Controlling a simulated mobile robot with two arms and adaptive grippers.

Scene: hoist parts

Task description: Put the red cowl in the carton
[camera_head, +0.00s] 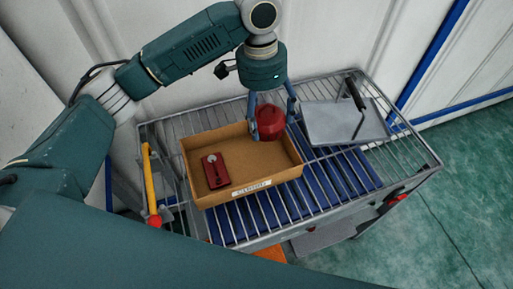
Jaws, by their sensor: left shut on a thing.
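The red cowl (270,122) is a rounded red part between the fingers of my left gripper (271,120). The gripper points down and is shut on it. The cowl shows over the back right part of the carton (292,174), an open, low brown box with a white label on its front wall. I cannot tell exactly how high the cowl is above the carton floor. A flat dark red part (214,172) with a small grey round piece lies in the left part of the carton. My right gripper is not in view.
The carton stands on a wire-rack trolley (425,160) with a blue surface under the wires. A grey plate (345,122) with a dark-handled tool (357,95) lies to the right. A yellow handle (150,180) is at the left. White wall panels stand behind.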

